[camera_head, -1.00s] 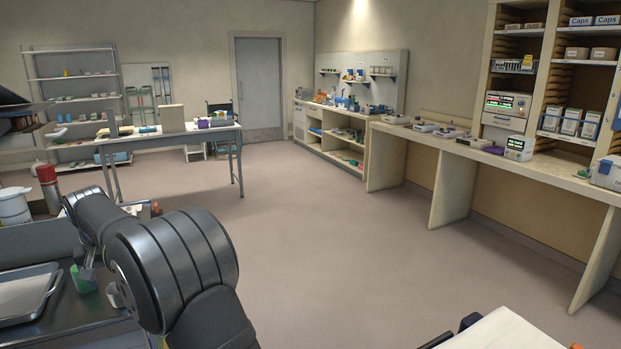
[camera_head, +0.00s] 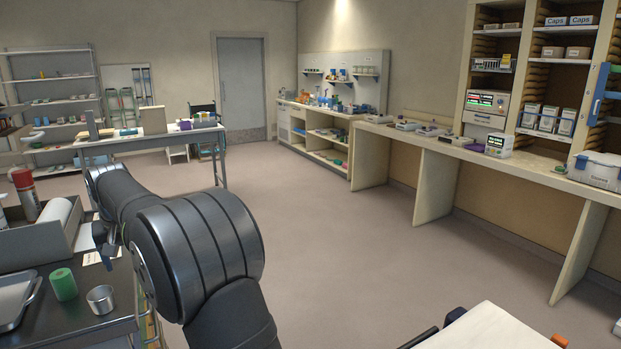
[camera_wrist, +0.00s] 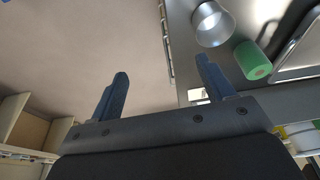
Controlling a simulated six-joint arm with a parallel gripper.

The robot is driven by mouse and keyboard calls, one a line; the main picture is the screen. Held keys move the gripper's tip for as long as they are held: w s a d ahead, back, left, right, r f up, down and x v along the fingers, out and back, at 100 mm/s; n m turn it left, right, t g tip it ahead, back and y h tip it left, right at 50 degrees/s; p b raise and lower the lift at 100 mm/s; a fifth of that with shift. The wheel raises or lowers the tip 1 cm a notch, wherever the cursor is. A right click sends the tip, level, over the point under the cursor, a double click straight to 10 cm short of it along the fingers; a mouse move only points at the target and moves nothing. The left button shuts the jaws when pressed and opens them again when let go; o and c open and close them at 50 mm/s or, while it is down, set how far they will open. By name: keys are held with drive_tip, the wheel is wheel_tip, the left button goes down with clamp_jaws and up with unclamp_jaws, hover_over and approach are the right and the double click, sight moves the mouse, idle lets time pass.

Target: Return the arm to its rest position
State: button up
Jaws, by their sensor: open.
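My gripper (camera_wrist: 160,85) shows in the wrist view with its two dark blue fingers spread apart and nothing between them. Past the fingers are bare floor and the edge of a dark metal worktop. A metal cup (camera_wrist: 211,24) and a green roll (camera_wrist: 252,60) stand on the worktop, apart from the right finger. The green roll (camera_head: 63,284) and the metal cup (camera_head: 101,299) stand left of the arm.
The worktop (camera_head: 95,325) also holds a metal tray (camera_head: 15,298), a grey bin (camera_head: 38,240) and a red-capped bottle (camera_head: 26,194). A pale surface (camera_head: 490,330) shows at the bottom right. The floor (camera_head: 360,240) beyond the arm is clear up to the long counter (camera_head: 435,185).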

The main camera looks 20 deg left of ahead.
drive_tip(key=w+d+f+m+t+h, duration=0.1)
drive_tip(key=w+d+f+m, duration=0.2)
drive_tip(key=w+d, duration=0.95)
drive_tip(key=w+d+f+m, duration=0.3)
drive_tip(key=w+d, duration=0.9)
drive_tip(key=d, duration=0.1)
drive_tip(key=w+d+f+m, duration=0.2)
drive_tip(key=w+d, duration=0.1)
drive_tip(key=d, duration=0.6)
drive_tip(key=w+d+f+m+h, duration=0.1)
drive_tip(key=w+d+f, duration=0.2)
drive_tip(key=d, duration=0.7)
drive_tip(key=w+d+f+m+h, duration=0.1)
drive_tip(key=w+d+f+m, duration=0.1)
drive_tip(key=d, duration=0.8)
drive_tip(key=shift+w+f+m, duration=0.25)
drive_tip(key=shift+w+m, duration=0.05)
drive_tip(key=shift+w, duration=0.1)
drive_tip(key=shift+o, duration=0.3)
drive_tip(key=shift+d, duration=0.1)
